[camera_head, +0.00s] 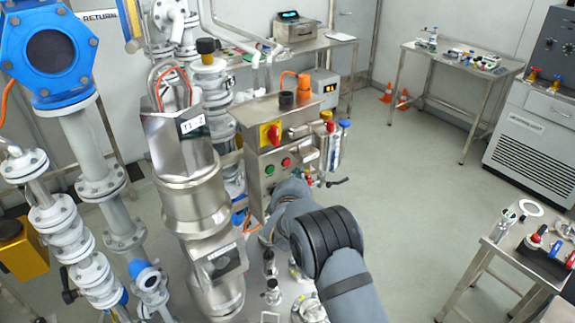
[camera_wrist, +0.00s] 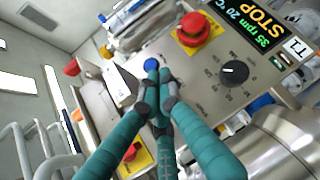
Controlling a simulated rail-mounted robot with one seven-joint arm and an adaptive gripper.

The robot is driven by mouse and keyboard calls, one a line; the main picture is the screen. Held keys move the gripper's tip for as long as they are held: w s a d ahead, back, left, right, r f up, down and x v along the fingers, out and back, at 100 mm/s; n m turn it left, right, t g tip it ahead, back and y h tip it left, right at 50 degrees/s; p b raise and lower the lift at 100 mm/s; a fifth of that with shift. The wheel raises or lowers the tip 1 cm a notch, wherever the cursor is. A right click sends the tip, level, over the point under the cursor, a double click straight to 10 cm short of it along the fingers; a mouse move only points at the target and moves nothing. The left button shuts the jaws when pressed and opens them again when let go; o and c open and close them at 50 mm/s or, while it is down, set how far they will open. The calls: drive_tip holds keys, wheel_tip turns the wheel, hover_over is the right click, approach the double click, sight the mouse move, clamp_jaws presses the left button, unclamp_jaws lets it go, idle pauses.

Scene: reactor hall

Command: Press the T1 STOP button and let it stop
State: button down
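In the wrist view a grey control panel (camera_wrist: 205,88) carries a T1 label (camera_wrist: 298,47) and a dark display (camera_wrist: 262,22). The display shows "STOP" in yellow letters and a green line with rpm and 20 °C. The panel has a large red mushroom button (camera_wrist: 193,27) on a yellow plate, a black knob (camera_wrist: 234,73) and a blue button (camera_wrist: 151,65). My gripper (camera_wrist: 158,80) has teal fingers with their tips together, beside the blue button. I cannot tell whether they touch it. No separate button marked STOP is readable. In the head view my gripper is hidden.
A steel vessel (camera_head: 190,200) and flanged pipes (camera_head: 80,240) crowd the left. The floor (camera_head: 420,170) at centre right is clear.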

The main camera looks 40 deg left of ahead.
drive_tip(key=shift+s+d+b, duration=0.15)
drive_tip(key=shift+d, duration=0.55)
drive_tip(key=shift+s+d+b, duration=0.15)
drive_tip(key=shift+d, duration=0.55)
drive_tip(key=shift+s+d+b, duration=0.25)
drive_tip(key=shift+d+b, duration=0.7)
drive_tip(key=shift+b, duration=0.25)
drive_tip(key=shift+s+d+b, duration=0.2)
drive_tip(key=shift+d+b, duration=0.7)
drive_tip(key=shift+b, duration=0.3)
drive_tip(key=shift+a, duration=0.1)
